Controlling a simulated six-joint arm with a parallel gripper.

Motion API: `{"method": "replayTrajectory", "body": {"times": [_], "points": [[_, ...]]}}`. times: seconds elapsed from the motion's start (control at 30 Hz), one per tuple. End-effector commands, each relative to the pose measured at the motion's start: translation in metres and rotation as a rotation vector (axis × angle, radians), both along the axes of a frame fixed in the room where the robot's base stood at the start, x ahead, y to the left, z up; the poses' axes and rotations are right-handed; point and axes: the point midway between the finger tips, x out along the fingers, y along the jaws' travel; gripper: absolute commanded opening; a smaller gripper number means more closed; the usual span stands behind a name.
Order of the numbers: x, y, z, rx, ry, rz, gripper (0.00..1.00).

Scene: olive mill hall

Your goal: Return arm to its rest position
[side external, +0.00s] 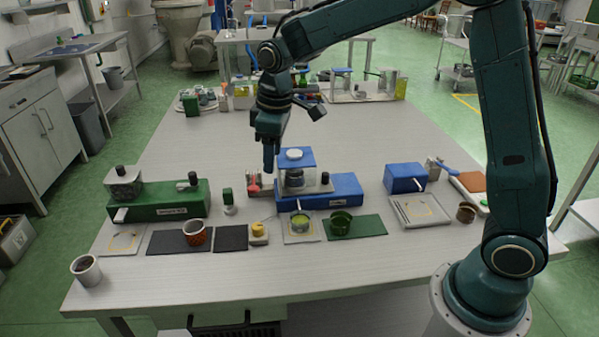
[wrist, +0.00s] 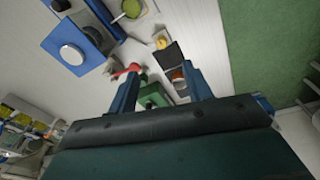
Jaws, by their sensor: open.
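My arm rises from its base at the right of the table and reaches across to the middle in the side external view. My gripper (side external: 269,158) points down there, above the table and just left of the blue machine with the clear box. In the wrist view the two fingers of my gripper (wrist: 162,95) stand apart with nothing held between them. Between and beyond the fingers, the green machine (wrist: 152,97) and a red item (wrist: 126,72) show below. Whether the fingertips touch anything is not clear, but they look apart from the things below.
The blue machine (side external: 335,190) stands close to my gripper. The green machine (side external: 160,200) is at the left. A white cup (side external: 86,270) stands at the front left corner. The table's back middle is clear.

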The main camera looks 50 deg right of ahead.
Motion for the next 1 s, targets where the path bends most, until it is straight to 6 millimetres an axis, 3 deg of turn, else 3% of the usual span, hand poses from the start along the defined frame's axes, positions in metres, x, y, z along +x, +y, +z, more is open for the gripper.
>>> {"method": "replayTrajectory", "body": {"times": [0.2,0.5,1.0], "points": [[-0.04,-0.008,0.038,0.017,-0.061,-0.075,0.5],[-0.098,-0.017,0.072,0.044,-0.138,-0.179,0.5],[-0.197,-0.027,0.094,0.102,-0.265,-0.346,0.5]]}}
